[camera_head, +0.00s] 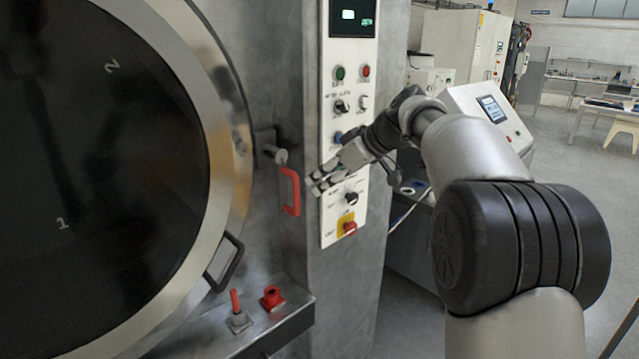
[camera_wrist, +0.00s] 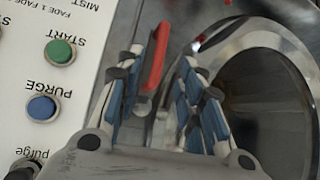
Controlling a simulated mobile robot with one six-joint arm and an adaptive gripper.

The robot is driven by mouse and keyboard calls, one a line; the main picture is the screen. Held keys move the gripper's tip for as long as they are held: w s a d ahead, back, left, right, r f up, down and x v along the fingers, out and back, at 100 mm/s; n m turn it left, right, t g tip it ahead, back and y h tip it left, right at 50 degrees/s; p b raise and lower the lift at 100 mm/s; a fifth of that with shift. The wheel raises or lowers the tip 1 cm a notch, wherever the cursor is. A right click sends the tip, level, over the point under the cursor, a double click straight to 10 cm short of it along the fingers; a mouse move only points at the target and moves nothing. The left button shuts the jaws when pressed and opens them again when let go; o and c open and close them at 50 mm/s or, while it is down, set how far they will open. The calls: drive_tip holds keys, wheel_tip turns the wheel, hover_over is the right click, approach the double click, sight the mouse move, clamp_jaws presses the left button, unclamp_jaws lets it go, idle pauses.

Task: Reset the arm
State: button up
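My gripper (camera_head: 318,181) is in front of the control panel (camera_head: 331,218) of the washer, just right of the red handle (camera_head: 290,191). The wrist view shows the gripper (camera_wrist: 162,78) with its two blue-padded fingers apart and nothing held. The red handle (camera_wrist: 157,55) shows beyond the gap between the fingers; I see no clear contact with it. My arm is bent and reaches in from the right. It hides part of the panel.
The large round door (camera_head: 231,150) with a black handle (camera_head: 226,262) fills the left. A ledge (camera_head: 262,325) below holds a red lever (camera_head: 235,301) and a red fitting (camera_head: 272,297). Green START (camera_wrist: 60,51) and blue PURGE (camera_wrist: 42,107) buttons are near the gripper. Open floor (camera_head: 590,165) lies at right.

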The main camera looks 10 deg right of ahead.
drive_tip(key=s+a+m+g+h, duration=0.1)
drive_tip(key=s+a+m+h, duration=0.2)
drive_tip(key=s, duration=1.7)
drive_tip(key=s+d+f+m+h, duration=0.1)
drive_tip(key=s+f+m, duration=0.1)
drive_tip(key=s+f, duration=0.2)
drive_tip(key=s+d+f+m+h, duration=0.1)
drive_tip(key=s+f, duration=0.4)
drive_tip(key=s, duration=0.6)
drive_tip(key=s+d+f+m+g+h, duration=0.1)
drive_tip(key=s+d+f+m, duration=0.2)
drive_tip(key=s, duration=0.5)
drive_tip(key=shift+s+f+h, duration=0.15)
drive_tip(key=shift+f+h, duration=0.15)
drive_tip(key=shift+f, duration=0.4)
